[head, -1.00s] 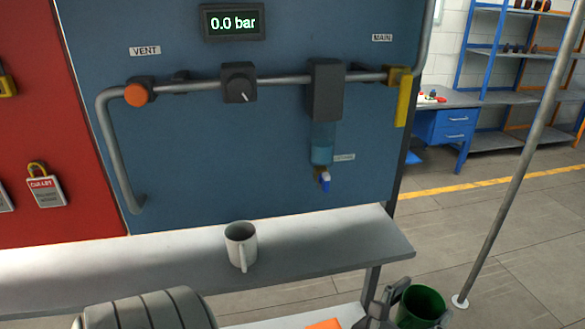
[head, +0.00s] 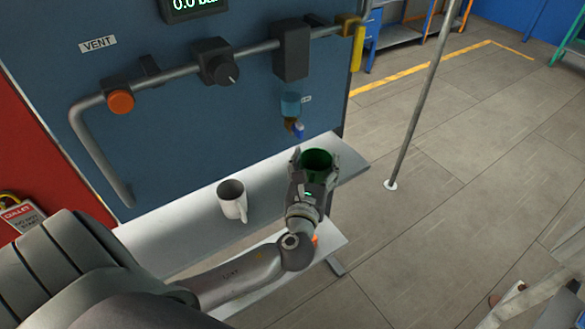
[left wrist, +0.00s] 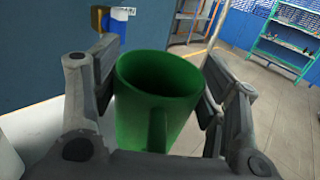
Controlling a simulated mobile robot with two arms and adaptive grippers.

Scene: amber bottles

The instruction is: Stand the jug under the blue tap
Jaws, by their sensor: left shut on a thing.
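The green jug (head: 317,160) is held upright in my left gripper (head: 312,176), which is shut on it. In the left wrist view the jug (left wrist: 155,95) sits between the two fingers (left wrist: 160,105), its open top and handle showing. It looks empty. The blue tap (head: 297,130) hangs from the panel just above and slightly left of the jug in the head view. In the left wrist view the tap (left wrist: 122,14) is beyond the jug at upper left. The jug is at the shelf's right part; I cannot tell if it touches the shelf.
A white mug (head: 232,200) stands on the light shelf (head: 185,232), left of my gripper. The blue panel (head: 215,125) with pipe and knobs (head: 215,62) rises behind. A thin grey pole (head: 415,110) stands on the floor at right. The shelf's right end (head: 352,160) is bare.

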